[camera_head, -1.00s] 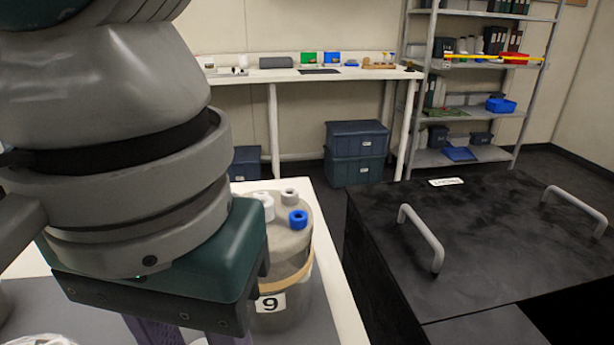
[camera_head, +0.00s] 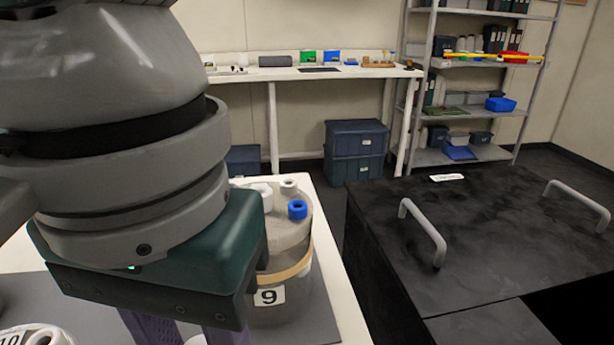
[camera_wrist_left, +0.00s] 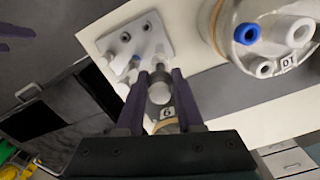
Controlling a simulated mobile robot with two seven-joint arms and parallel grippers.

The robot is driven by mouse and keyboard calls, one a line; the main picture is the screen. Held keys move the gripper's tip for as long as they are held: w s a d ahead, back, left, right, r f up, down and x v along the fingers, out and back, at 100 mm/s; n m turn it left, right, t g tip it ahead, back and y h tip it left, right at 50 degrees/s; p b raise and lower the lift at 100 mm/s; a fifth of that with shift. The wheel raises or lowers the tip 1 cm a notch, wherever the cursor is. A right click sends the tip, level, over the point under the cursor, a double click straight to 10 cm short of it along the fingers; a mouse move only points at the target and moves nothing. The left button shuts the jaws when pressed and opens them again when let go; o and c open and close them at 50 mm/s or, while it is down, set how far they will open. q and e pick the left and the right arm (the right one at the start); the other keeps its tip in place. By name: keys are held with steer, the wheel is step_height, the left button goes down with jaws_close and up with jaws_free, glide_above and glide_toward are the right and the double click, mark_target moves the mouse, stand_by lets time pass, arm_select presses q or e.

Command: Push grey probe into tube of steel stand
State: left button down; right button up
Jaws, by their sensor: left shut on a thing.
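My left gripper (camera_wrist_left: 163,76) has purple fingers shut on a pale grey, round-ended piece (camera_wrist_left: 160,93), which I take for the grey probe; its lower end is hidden. In the head view the green gripper body (camera_head: 165,255) hides most of the grip. Just beyond the fingertips, in the left wrist view, a pale plate (camera_wrist_left: 158,32) carries several upright tubes or posts; it seems to be the stand. I cannot tell whether the probe touches a tube.
Vessel 9 (camera_head: 275,250), with a blue cap, stands close right of my left gripper; its label shows upside down in the wrist view. Vessel 10 (camera_head: 38,336) is at the lower left. A black cabinet (camera_head: 480,230) with grey handles stands right of the white bench (camera_head: 338,295).

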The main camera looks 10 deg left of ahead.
arm_select(q)
steer(key=shift+f+b, duration=2.2)
steer(key=shift+b, duration=1)
stand_by(2.4)
steer(key=shift+c, duration=2.3)
jaws_free()
steer(key=shift+r, duration=0.15)
step_height(320, 180, up, 10)
steer(key=shift+f, duration=0.1)
